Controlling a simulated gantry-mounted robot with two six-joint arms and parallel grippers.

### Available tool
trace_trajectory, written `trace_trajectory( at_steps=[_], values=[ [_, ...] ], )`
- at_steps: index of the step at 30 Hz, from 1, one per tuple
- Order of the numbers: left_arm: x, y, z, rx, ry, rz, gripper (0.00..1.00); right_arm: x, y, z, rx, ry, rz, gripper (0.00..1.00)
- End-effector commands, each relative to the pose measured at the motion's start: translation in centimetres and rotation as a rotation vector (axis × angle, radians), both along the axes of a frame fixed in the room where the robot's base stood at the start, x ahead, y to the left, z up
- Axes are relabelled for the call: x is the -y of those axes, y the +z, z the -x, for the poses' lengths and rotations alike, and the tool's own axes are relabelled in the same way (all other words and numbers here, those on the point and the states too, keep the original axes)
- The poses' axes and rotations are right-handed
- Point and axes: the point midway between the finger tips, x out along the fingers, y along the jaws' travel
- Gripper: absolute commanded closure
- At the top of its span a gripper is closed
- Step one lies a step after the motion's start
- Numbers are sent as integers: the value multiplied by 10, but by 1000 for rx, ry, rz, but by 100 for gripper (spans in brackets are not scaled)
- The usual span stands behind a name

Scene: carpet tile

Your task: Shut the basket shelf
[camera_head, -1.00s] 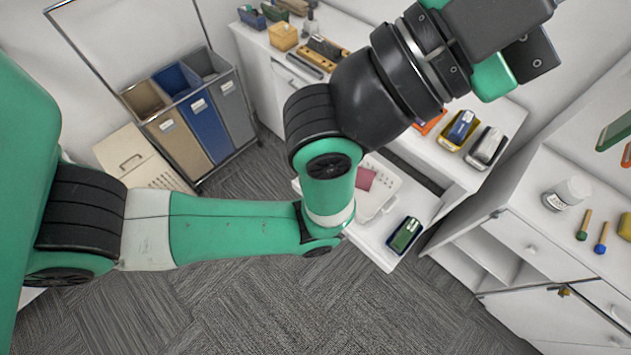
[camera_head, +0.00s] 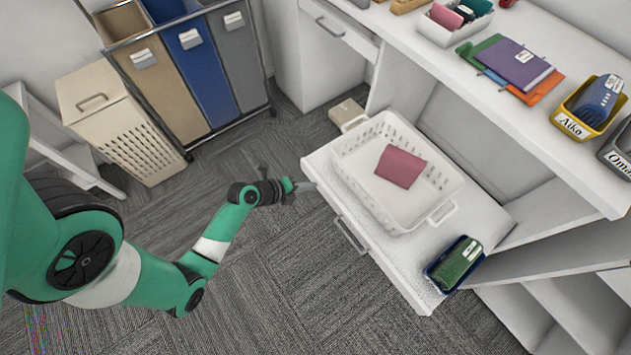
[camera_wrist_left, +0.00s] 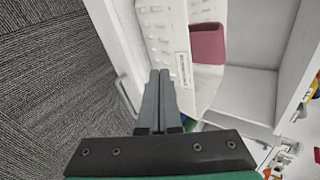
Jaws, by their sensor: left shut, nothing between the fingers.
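The basket shelf (camera_head: 385,262) is a white board slid well out from the white desk, with a bar handle (camera_head: 350,236) on its front. It bears a white perforated basket (camera_head: 365,190) with a dark pink item (camera_head: 400,167) inside, and a small blue tray (camera_head: 455,264) holding a green item at its right end. My left gripper (camera_head: 306,187) is at the shelf's left front corner, above the carpet; contact cannot be told. In the left wrist view the left gripper's fingers (camera_wrist_left: 160,75) are shut and empty, pointing along the shelf front and basket. My right gripper is not in view.
A hamper (camera_head: 125,125) and a three-bin sorter (camera_head: 185,85) stand at the left. The desk top (camera_head: 485,105) carries folders (camera_head: 515,65), a yellow tray (camera_head: 575,120) and other items. A small beige box (camera_head: 347,112) is behind the basket. Carpet before the shelf is clear.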

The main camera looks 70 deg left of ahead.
Motion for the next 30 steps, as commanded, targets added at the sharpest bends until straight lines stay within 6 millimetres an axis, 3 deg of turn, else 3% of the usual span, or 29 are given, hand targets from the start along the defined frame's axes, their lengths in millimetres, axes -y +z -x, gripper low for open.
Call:
trace_trajectory(
  at_steps=[1,4,6,10,17,30],
  values=[
    [1,-58,22,-32,47,33,100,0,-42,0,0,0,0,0],
    [1,-95,48,-63,108,68,100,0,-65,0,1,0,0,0],
    [-2,-105,56,-70,132,77,100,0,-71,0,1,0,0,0],
    [-7,-104,58,-68,149,76,100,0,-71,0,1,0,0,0],
    [-9,-111,50,-68,145,73,100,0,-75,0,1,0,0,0],
    [-25,-175,-14,-67,142,73,100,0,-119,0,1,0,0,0]
  ],
)
